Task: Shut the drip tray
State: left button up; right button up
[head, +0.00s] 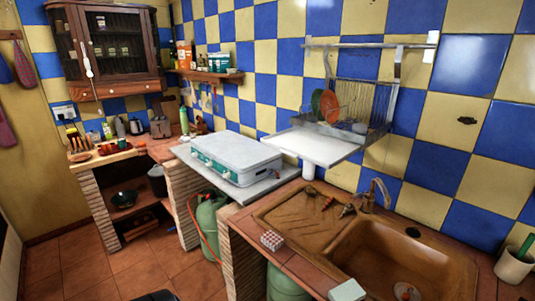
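The drip tray (312,146) is a flat, pale grey-white sheet. It sticks out from under the wire dish rack (365,103) on the tiled wall, towards the left and front, over the gap between the stove and the sink. The rack holds a green plate (317,103) and an orange plate (329,106). The far part of the tray under the rack is hard to make out. Neither of my grippers shows in the head view.
A closed grey camp stove (236,155) stands on the counter left of the tray. A brown sink (390,252) with a tap (376,192) lies below it to the right. A green gas bottle (212,225) stands under the counter. Tiled floor at the left front is clear.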

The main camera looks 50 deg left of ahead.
aim_at(326, 152)
jog(key=u, duration=1.4)
